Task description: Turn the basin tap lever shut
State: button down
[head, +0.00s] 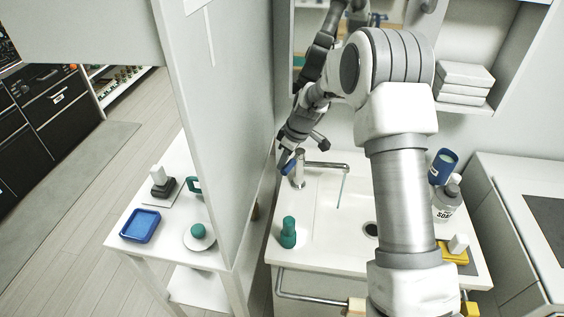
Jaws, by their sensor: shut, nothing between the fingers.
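The basin tap (299,175) stands at the back left of the white basin (325,225). Its spout (328,165) points right, and a thin bluish stream of water (341,190) falls from the spout's end. A small blue piece, which looks like the tap lever (289,168), shows at the top left of the tap body. My gripper (284,157) reaches down to the tap from above and is shut with nothing held. Its fingertips are very close to the blue lever; I cannot tell whether they touch it. The gripper partly hides the lever.
A partition wall (225,120) stands close left of the basin. A teal bottle (288,233) is on the basin's left rim. A soap bottle (447,200), blue cup (442,167) and yellow sponge (453,254) are at the right. A mirror cabinet and shelf are behind.

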jog(key=shift+s+d+f+n+g+b, duration=0.15)
jog(key=shift+s+d+n+b, duration=0.1)
jog(key=shift+d+n+b, duration=0.3)
jog(key=shift+s+d+f+n+g+b, duration=0.15)
jog(key=shift+s+d+n+b, duration=0.15)
jog(key=shift+n+b, duration=0.3)
jog(key=shift+s+d+r, duration=0.25)
jog(key=shift+d, duration=0.15)
jog(key=shift+a, duration=0.1)
